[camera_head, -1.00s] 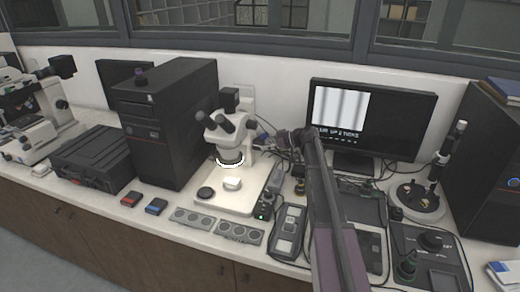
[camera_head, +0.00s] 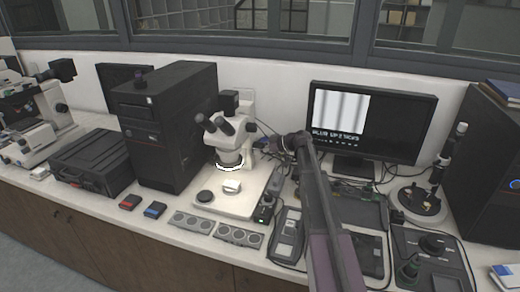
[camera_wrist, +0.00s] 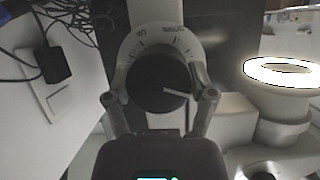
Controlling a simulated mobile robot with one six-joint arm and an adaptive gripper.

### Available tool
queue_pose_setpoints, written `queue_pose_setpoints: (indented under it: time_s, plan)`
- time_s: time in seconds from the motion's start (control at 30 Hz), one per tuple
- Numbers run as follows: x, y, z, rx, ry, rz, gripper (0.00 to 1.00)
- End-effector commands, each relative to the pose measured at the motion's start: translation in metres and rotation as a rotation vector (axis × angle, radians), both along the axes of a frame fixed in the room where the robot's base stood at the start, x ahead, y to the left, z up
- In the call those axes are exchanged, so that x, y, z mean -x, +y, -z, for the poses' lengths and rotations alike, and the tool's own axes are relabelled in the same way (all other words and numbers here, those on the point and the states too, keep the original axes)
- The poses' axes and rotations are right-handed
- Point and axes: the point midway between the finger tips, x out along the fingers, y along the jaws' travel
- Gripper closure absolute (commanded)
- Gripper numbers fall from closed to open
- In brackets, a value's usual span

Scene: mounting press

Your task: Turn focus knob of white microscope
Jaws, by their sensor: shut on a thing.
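The white microscope (camera_head: 246,132) stands left of centre in the head view, with a lit ring under its head. Its focus knob is hidden there by my wrist. In the wrist view the knob (camera_wrist: 158,80) is a round black disc with a white line pointing right and slightly down. A white dial ring (camera_wrist: 130,50) with tick marks and print lies around it. My gripper (camera_wrist: 159,97) has one finger on each side of the knob and is shut on it. The lit ring (camera_wrist: 283,72) shows at right.
A monitor (camera_head: 415,120) right of the microscope shows grey stripes and the text "BLUR UP 2 TICKS". A black computer tower (camera_head: 165,125) stands left. Boxes and cables crowd the bench around my arm. Another microscope (camera_head: 40,110) stands far left.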

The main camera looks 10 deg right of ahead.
Motion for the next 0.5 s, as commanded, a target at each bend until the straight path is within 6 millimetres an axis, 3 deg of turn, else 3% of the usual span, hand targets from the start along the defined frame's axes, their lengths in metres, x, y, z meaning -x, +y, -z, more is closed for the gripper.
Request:
queue_pose_setpoints:
  time_s: [0.5]
  plan:
    - [-0.0009, 0.0017, 0.0001, -0.094, 0.16, -0.005, 0.76]
